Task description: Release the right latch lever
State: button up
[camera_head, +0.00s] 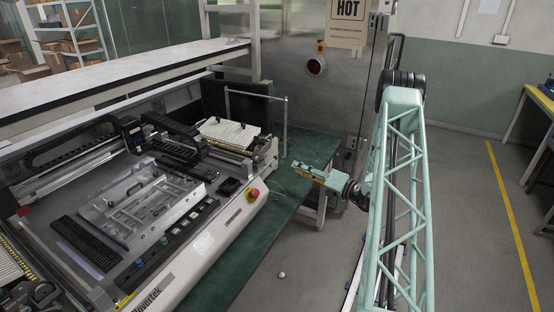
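A metal fixture plate (128,221) with small handles and raised parts lies inside the open machine at the left. Small metal parts stand up on it, but they are too small to tell which one is the right latch lever. My gripper (297,166) is at the end of the teal lattice arm, to the right of the machine. It points left, over the green table edge, and is well apart from the fixture. Its fingers are too small to tell whether they are open or shut. I see nothing clearly held in it.
The machine's front panel has buttons and a red emergency stop knob (252,194). A black gantry (172,133) spans above the fixture. A metal cabinet (310,95) stands behind. A white ball (282,274) lies on the floor.

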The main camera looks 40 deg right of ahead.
jog(key=shift+s+d+f, duration=0.1)
jog(key=shift+d+f, duration=0.25)
jog(key=shift+d, duration=0.05)
jog(key=b+x, duration=0.1)
jog(key=x, duration=1.2)
jog(key=shift+w, duration=0.45)
jog(key=shift+d, duration=0.1)
jog(key=shift+c, duration=0.7)
grip_shut()
